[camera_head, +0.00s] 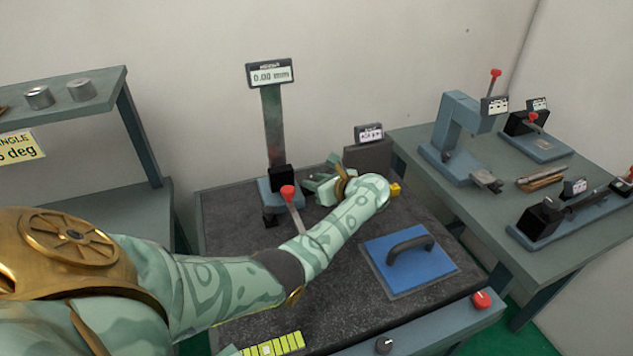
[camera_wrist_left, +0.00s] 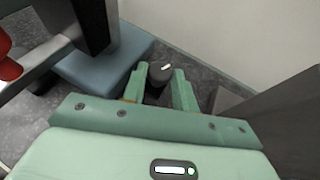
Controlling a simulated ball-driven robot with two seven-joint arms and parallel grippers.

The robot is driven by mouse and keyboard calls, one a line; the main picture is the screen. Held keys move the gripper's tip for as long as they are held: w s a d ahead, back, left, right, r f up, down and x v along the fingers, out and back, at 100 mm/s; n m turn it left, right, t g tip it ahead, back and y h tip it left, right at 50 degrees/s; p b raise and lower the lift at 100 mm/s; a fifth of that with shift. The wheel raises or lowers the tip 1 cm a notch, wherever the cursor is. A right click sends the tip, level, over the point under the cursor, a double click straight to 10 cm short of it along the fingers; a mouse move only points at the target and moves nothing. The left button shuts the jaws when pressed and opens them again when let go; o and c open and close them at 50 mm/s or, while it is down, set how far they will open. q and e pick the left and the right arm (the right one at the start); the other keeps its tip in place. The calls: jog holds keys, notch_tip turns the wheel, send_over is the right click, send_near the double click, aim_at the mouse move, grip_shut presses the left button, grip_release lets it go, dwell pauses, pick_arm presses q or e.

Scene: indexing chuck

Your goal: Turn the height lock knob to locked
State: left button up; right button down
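A dark round knob with a short white mark on its top (camera_wrist_left: 160,72) shows in the left wrist view, near the blue-grey base of the height stand. It appears to be the height lock knob; no label on it is readable. My left gripper (camera_wrist_left: 160,88) has its two green fingers apart, one on each side of the knob, with small gaps visible. In the head view my left gripper (camera_head: 318,184) is beside the stand base, and the knob cannot be made out there. The height stand (camera_head: 274,125) carries a display (camera_head: 270,74) reading 0.00 mm. My right gripper is not in view.
A red-tipped lever (camera_head: 288,193) stands close to my left forearm. A blue plate with a dark handle (camera_head: 386,268) lies on the dark granite table (camera_head: 235,212). A small display block (camera_head: 368,152) stands behind the gripper. A side bench (camera_head: 415,140) holds several instruments.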

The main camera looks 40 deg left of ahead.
pick_arm(q)
jog(key=m+t, duration=0.1)
jog(key=m+t+p, duration=0.1)
jog(key=shift+s+t+h, duration=0.3)
jog(key=shift+s, duration=0.05)
jog(key=shift+s+a+m+t+h+p, duration=0.15)
jog(key=shift+m+t+h+p, duration=0.45)
jog(key=shift+m+t, duration=0.55)
jog(key=o, duration=0.7)
jog(key=shift+c, duration=0.2)
